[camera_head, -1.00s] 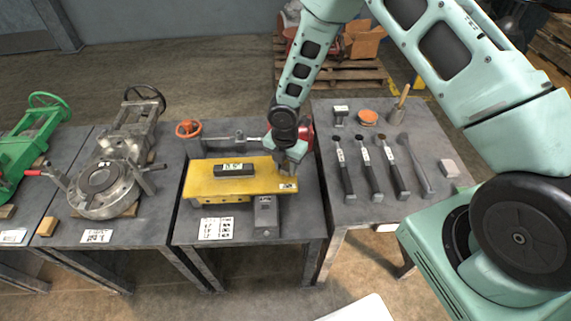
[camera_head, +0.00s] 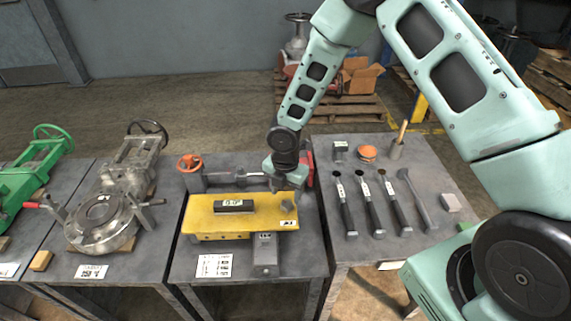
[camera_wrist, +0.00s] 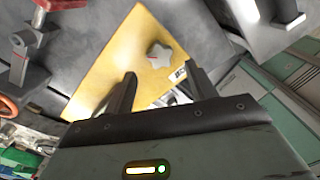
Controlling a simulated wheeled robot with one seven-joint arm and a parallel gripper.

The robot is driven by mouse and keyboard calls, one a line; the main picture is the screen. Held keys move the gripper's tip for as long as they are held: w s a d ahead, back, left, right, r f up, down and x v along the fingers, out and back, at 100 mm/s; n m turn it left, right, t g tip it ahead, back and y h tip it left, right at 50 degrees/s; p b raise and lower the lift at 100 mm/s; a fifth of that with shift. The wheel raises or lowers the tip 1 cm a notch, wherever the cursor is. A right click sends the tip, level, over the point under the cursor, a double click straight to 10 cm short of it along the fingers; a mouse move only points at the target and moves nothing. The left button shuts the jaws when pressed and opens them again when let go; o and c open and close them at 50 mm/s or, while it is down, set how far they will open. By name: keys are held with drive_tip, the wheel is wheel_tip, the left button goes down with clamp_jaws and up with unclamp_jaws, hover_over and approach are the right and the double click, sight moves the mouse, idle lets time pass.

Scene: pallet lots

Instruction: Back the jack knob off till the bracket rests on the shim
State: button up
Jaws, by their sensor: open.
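The yellow bracket (camera_head: 205,220) lies on the middle bench, with a dark digital level on top (camera_head: 234,206). A grey star-shaped knob (camera_head: 288,207) stands at the bracket's right end; the wrist view also shows the knob (camera_wrist: 159,54). A grey labelled block (camera_head: 265,257), possibly the shim, sticks out from under the bracket's front edge. I cannot tell whether the bracket touches it. My gripper (camera_head: 277,187) is above and behind the knob. In the wrist view my gripper (camera_wrist: 161,83) is open and empty, with the knob apart from its fingers.
A clamp with an orange handwheel (camera_head: 190,163) lies behind the bracket. A printed card (camera_head: 214,266) is at the bench front. The right bench holds several dark-handled tools (camera_head: 371,208). The bench front right of the block is clear.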

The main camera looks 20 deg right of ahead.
sight(285, 205)
wheel_tip(285, 205, up, 13)
idle(0.3)
drive_tip(key=shift+a+r, duration=0.1)
drive_tip(key=shift+r, duration=0.05)
